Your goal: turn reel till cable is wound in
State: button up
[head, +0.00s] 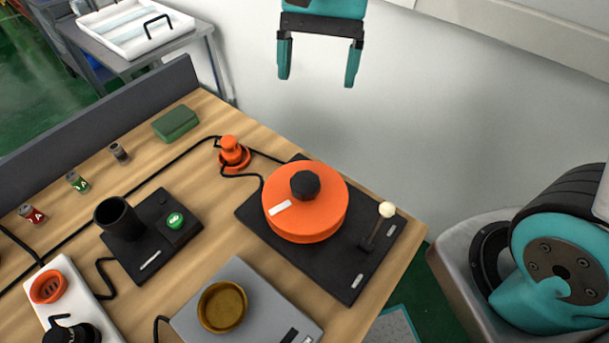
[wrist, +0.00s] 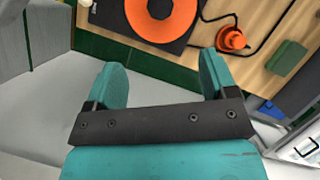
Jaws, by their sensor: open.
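The orange reel (head: 306,207) with a black knob (head: 305,185) on top sits on a black base plate (head: 349,283) at the table's right side. A white mark lies on the reel's upper face. A lever with a pale ball (head: 386,209) stands on the same plate. The black cable (head: 245,174) runs from near the reel to an orange plug-like piece (head: 232,152) in an orange holder. My gripper (head: 319,76) is open and empty, in the air beyond the table's far edge. In the wrist view the reel (wrist: 162,17) shows past my open fingers (wrist: 164,85).
A black cup (head: 118,217) on a base with a green button, a brown round dish (head: 222,306) on a grey plate, small cans (head: 77,182) and a green box (head: 175,123) share the table. A wall stands behind my gripper.

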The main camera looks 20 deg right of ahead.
jog(key=b, duration=0.2)
send_near(305, 180)
jog(key=shift+m, duration=0.4)
jog(key=x, duration=0.9)
jog(key=shift+s+f, duration=0.1)
jog(key=shift+f, duration=0.1)
jog(key=shift+c, duration=0.3)
jog(key=c, duration=1.2)
